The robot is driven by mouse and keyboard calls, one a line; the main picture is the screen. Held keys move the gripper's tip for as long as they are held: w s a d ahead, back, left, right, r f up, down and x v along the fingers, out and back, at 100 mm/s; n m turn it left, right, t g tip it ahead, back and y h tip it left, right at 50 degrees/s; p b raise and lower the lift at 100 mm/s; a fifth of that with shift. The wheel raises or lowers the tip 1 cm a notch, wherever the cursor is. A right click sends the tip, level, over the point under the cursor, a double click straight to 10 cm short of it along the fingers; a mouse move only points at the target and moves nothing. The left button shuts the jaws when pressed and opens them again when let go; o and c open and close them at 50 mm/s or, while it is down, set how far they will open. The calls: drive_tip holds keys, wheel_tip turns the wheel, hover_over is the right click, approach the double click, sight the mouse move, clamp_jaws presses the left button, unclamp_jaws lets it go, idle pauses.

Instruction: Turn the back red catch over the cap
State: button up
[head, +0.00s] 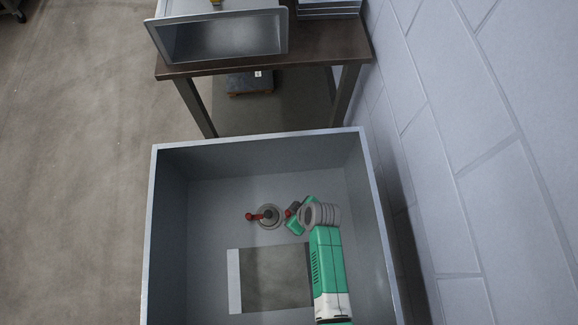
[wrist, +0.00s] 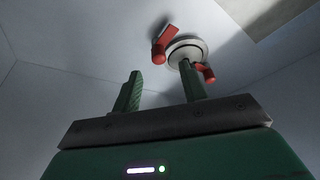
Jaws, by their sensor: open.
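A round grey cap (head: 268,216) sits on the floor of the metal duct box; it also shows in the wrist view (wrist: 187,52). One red catch (head: 254,216) reaches from the left onto the cap's rim, seen in the wrist view too (wrist: 207,72). Another red catch (wrist: 164,44) stands beside the cap, turned off it; in the head view it is partly hidden by my gripper. I cannot tell for sure which catch is the back one. My gripper (wrist: 161,84) is open and empty, its fingers short of the catches, just right of the cap in the head view (head: 295,220).
The duct box has high walls (head: 168,230) around my arm. A rectangular opening (head: 270,278) lies in its floor in front of the cap. A table (head: 330,52) with another duct piece (head: 218,38) stands behind, and a block wall (head: 480,150) is at right.

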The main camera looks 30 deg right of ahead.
sight(289, 213)
drive_tip(key=b+x, duration=0.2)
drive_tip(key=x, duration=0.3)
drive_tip(key=shift+w+f, duration=0.3)
drive_tip(key=shift+f, duration=0.05)
clamp_jaws()
